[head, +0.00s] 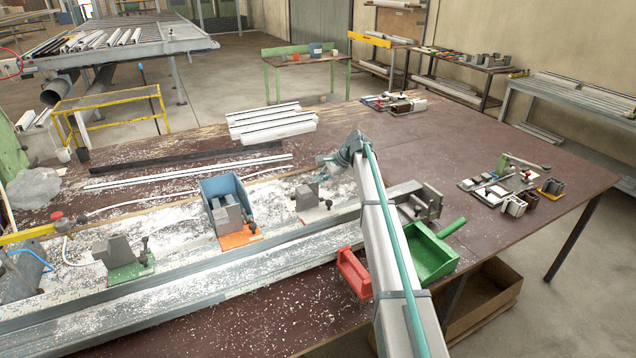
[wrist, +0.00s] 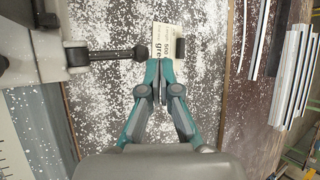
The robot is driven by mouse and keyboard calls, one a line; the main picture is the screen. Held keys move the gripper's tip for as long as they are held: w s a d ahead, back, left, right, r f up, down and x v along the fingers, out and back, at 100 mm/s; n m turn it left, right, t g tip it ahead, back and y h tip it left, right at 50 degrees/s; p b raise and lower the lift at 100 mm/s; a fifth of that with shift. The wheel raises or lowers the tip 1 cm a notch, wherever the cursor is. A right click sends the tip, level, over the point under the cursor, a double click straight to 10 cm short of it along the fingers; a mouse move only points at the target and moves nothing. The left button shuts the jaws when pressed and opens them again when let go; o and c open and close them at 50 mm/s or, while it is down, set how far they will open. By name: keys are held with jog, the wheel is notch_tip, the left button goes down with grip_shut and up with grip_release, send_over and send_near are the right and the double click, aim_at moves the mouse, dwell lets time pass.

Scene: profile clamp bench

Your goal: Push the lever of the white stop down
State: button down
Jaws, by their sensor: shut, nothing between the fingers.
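The white stop shows in the head view as a grey block (head: 306,196) on a pale base, just left of my arm. In the wrist view its white plate (wrist: 166,38) carries printed text. A black lever (wrist: 110,54) with a rounded knob runs from the grey body (wrist: 35,50) toward the plate. Whether the lever is up or down I cannot tell. My gripper (wrist: 160,66) is shut and empty, its teal fingertips close beside the lever's knob; contact is unclear. In the head view my gripper (head: 328,166) is small, above and behind the stop.
An orange-based stop (head: 240,238) with a blue bin (head: 222,190) and a green-based stop (head: 122,262) stand further left along the metal rail (head: 190,270). White chips cover the bench there. A green scoop (head: 430,255) and red part (head: 353,272) lie near the front edge.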

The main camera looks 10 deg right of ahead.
jog(key=w+d+r+b, duration=0.1)
jog(key=d+r+b, duration=0.2)
jog(key=r, duration=0.8)
jog(key=shift+w+d, duration=0.35)
jog(key=shift+d, duration=0.85)
jog(key=shift+d+f, duration=0.1)
jog(key=shift+f, duration=0.05)
